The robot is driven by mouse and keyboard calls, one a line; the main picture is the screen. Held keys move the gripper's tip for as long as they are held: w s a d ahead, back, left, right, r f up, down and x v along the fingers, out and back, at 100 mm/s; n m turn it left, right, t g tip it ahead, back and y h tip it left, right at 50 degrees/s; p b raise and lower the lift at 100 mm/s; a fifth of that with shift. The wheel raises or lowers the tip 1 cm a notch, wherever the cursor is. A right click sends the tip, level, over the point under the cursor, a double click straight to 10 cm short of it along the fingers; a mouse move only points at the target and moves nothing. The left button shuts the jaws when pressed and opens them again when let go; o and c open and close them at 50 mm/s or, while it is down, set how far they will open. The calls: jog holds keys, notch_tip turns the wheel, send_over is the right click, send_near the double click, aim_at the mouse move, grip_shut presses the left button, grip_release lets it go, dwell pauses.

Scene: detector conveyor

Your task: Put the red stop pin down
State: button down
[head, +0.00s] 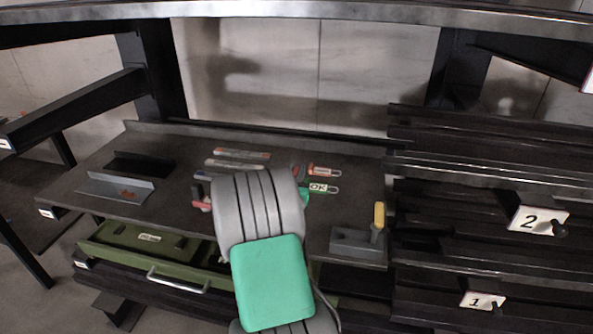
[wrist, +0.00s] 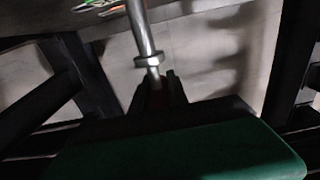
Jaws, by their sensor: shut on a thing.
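The stop pin (wrist: 142,30) is a bare metal rod with a collar, and a dark red part of it shows between the fingers in the wrist view. My gripper (wrist: 156,84) is shut on that red end, and the rod points away from the fingers toward the top of the picture. In the head view my grey and green arm hides the gripper and the pin. I cannot tell how far the pin's tip is from the bench.
On the dark bench (head: 340,205) lie an OK tag (head: 319,188) and a red tag (head: 324,171). A grey block (head: 350,241) with a yellow-handled piece (head: 379,216) stands at the right front. A green drawer (head: 140,247) is below left, and numbered racks (head: 535,220) stand right.

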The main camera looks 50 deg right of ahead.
jog(key=shift+r, duration=0.15)
jog(key=shift+f, duration=0.2)
jog(key=c, duration=1.3)
grip_release()
